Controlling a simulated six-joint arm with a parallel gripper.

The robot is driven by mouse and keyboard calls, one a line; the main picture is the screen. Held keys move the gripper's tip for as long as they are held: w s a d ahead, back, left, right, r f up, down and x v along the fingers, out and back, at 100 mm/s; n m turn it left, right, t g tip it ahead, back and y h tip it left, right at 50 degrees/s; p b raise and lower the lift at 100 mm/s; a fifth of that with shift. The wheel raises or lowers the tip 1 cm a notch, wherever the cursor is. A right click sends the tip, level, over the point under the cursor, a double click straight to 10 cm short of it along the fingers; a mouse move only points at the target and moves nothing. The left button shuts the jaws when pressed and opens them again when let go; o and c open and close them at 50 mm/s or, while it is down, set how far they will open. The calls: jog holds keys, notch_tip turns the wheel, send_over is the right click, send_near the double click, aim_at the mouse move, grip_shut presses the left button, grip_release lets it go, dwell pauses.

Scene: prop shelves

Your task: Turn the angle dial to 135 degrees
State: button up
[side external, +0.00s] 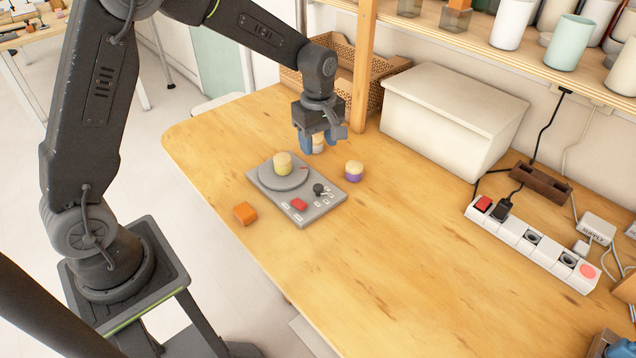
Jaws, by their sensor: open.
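A grey device (318,213) lies on the wooden table. It has a round disc (268,178) with a yellow cylinder (283,163) standing on it and a small red mark at the rim. A black knob (319,189), a red button (299,204) and several small pale labels are at its front right. I cannot read any angle marks, nor tell for sure which part is the angle dial. My gripper (319,145) points down just behind the device, its blue fingers open. A pale cylinder (318,141) shows between the fingers; I cannot tell if they touch it.
A yellow and purple cylinder (354,171) stands right of the device, and an orange block (245,212) lies at its left. A wooden post (365,65), a wicker basket (378,70) and a white box (452,115) stand behind. A power strip (530,245) lies right. The front table is clear.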

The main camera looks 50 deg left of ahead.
aim_at(318, 186)
notch_tip(318, 186, down, 13)
jog(key=shift+r, duration=0.1)
dwell(0.3)
jog(key=shift+c, duration=0.5)
jog(key=c, duration=0.8)
jog(key=shift+m, duration=0.3)
jog(key=shift+c, duration=0.2)
jog(key=m, duration=0.9)
jog(key=shift+m, duration=0.3)
jog(key=m, duration=0.5)
jog(key=shift+m, duration=2.8)
